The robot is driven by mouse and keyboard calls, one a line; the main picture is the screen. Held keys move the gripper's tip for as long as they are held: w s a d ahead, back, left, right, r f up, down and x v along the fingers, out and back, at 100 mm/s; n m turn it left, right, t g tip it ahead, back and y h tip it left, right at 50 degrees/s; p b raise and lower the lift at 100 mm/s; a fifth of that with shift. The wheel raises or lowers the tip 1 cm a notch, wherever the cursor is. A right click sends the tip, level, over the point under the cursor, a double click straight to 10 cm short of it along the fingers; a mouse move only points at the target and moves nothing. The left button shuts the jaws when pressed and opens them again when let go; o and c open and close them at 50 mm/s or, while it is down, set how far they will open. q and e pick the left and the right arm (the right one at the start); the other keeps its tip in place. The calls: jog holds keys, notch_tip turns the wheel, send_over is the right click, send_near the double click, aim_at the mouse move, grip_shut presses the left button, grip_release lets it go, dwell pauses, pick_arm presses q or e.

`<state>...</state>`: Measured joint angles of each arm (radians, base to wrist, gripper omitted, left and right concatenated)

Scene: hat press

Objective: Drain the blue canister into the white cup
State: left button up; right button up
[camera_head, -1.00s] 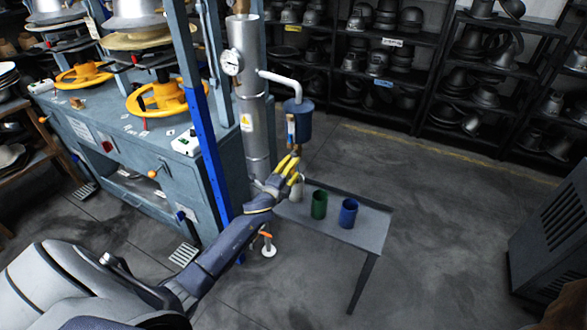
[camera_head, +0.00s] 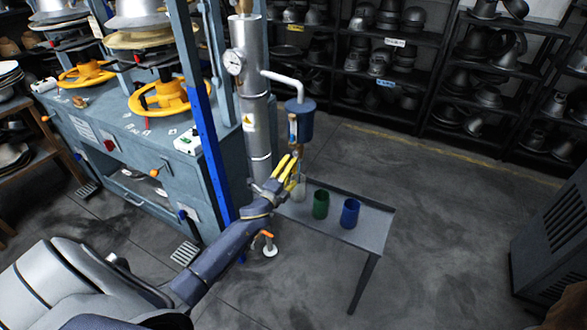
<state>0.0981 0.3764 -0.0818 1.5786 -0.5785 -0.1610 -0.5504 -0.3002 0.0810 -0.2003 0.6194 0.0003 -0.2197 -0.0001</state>
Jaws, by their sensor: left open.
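The blue canister (camera_head: 300,121) hangs under a white curved pipe at the tall metal cylinder. A narrow upright fitting (camera_head: 292,128) shows at its lower left side. My left gripper (camera_head: 290,165), with yellow fingers, is open just below this fitting; whether it touches anything there I cannot tell. I cannot see into the cup. My right gripper is not in view.
The metal cylinder (camera_head: 256,110) with a gauge (camera_head: 233,62) and the blue post (camera_head: 209,130) rise beside my left arm. Open floor lies right of the table.

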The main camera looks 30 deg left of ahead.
pick_arm(q)
jog(key=s, duration=0.9)
jog(key=shift+s+d, duration=0.2)
jog(key=shift+s, duration=0.05)
